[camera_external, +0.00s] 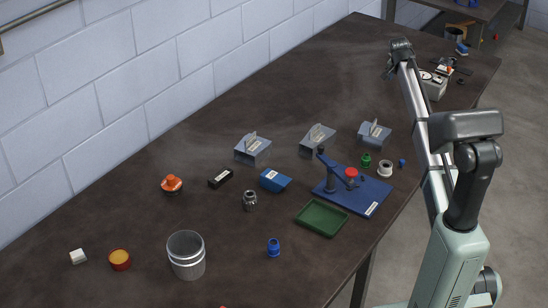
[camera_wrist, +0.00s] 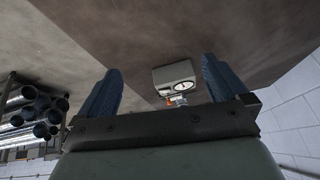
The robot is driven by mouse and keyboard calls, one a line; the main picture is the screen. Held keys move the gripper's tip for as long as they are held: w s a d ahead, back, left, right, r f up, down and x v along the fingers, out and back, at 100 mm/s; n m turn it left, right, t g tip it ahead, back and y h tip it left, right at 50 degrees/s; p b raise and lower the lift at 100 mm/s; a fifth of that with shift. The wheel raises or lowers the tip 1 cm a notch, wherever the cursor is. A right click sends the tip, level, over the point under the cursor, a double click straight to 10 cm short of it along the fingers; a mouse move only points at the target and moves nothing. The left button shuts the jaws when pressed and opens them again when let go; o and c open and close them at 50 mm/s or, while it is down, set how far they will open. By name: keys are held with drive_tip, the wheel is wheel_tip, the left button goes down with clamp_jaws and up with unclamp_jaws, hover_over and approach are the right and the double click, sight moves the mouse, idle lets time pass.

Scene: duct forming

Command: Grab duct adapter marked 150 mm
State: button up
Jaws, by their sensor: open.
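Three grey sheet-metal pieces, each with a raised part and a pale label, stand on the dark table in the external view: a left one (camera_external: 252,150), a middle one (camera_external: 316,139) and a right one (camera_external: 374,134). They look like duct adapters, but the label text is too small to read, so I cannot tell which is marked 150 mm. My gripper (camera_external: 391,72) is at the far end of the table, well away from them. In the wrist view my gripper (camera_wrist: 158,82) is open, with nothing between its two blue fingers. None of the grey pieces shows there.
A pale device with a dial (camera_wrist: 177,78) lies ahead of the fingers; it also shows beside my gripper in the external view (camera_external: 432,86). The table behind the grey pieces is clear.

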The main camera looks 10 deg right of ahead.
drive_tip(key=s+a+f+g+y, duration=0.1)
drive_tip(key=a+f+g+y, duration=0.15)
drive_tip(key=a, duration=1.55)
drive_tip(key=n+g, duration=0.1)
drive_tip(key=g, duration=0.1)
hover_over(317, 136)
wheel_tip(317, 136, down, 3)
drive_tip(key=shift+y, duration=0.45)
drive_tip(key=f, duration=0.8)
drive_tip(key=shift+w+f, duration=0.2)
drive_tip(key=shift+w, duration=0.1)
drive_tip(key=shift+s+f, duration=0.2)
drive_tip(key=shift+f, duration=2.35)
drive_tip(key=c, duration=0.9)
drive_tip(key=shift+r, duration=0.1)
drive_tip(key=shift+c, duration=0.2)
